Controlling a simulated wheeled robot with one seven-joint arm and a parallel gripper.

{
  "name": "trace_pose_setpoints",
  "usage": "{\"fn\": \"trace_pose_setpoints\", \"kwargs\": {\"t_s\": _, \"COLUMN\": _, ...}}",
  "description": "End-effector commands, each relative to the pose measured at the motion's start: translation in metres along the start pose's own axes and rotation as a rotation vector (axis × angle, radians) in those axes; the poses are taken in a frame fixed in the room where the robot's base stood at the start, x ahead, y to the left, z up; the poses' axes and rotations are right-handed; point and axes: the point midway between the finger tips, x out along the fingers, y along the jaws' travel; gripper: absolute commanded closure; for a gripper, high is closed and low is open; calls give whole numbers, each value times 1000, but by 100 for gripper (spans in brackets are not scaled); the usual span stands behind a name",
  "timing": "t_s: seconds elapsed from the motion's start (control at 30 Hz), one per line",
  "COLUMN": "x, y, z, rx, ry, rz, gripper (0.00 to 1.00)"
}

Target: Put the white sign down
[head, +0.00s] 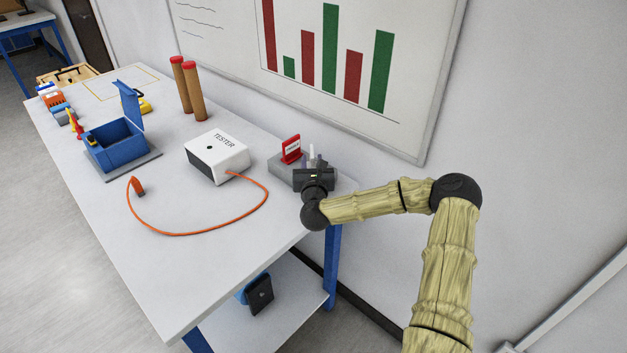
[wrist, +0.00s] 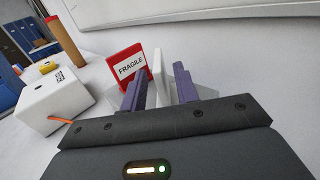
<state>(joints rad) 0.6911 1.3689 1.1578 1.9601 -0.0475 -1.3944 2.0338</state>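The white sign (wrist: 158,70) stands nearly edge-on between my two purple fingers in the wrist view. In the head view only a small pale part of it shows above my gripper (head: 314,164). My gripper (wrist: 159,88) is open, with the fingers on either side of the sign and a narrow gap visible on the right. The sign's lower end is partly hidden by my gripper. It seems to stand at the grey block (head: 283,168), but its contact there is hidden.
A red FRAGILE sign (head: 291,148) stands on the grey block, close left of the white sign. A white tester (head: 217,158) with an orange cable, a blue box (head: 115,145) and two brown tubes (head: 187,88) are on the table (head: 225,265). The wall is close behind. The table's front is clear.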

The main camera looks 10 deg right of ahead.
Motion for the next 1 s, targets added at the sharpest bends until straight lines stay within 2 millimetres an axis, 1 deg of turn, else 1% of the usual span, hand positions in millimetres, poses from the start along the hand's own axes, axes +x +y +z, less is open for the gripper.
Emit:
{"fn": "trace_pose_setpoints", "kwargs": {"t_s": 0.03, "x": -9, "y": 0, "z": -2, "rx": 0, "ry": 2, "rz": 2, "gripper": 70}}
{"fn": "trace_pose_setpoints", "kwargs": {"t_s": 0.3, "x": -54, "y": 0, "z": -2, "rx": 1, "ry": 2, "rz": 2, "gripper": 70}}
{"fn": "trace_pose_setpoints", "kwargs": {"t_s": 0.4, "x": -69, "y": 0, "z": -2, "rx": 1, "ry": 2, "rz": 2, "gripper": 70}}
{"fn": "trace_pose_setpoints", "kwargs": {"t_s": 0.5, "x": -80, "y": 0, "z": -1, "rx": 1, "ry": 1, "rz": 1, "gripper": 70}}
{"fn": "trace_pose_setpoints", "kwargs": {"t_s": 0.63, "x": -86, "y": 0, "z": -1, "rx": 1, "ry": 1, "rz": -1, "gripper": 70}}
{"fn": "trace_pose_setpoints", "kwargs": {"t_s": 1.0, "x": -86, "y": 0, "z": 0, "rx": 0, "ry": 1, "rz": -1, "gripper": 70}}
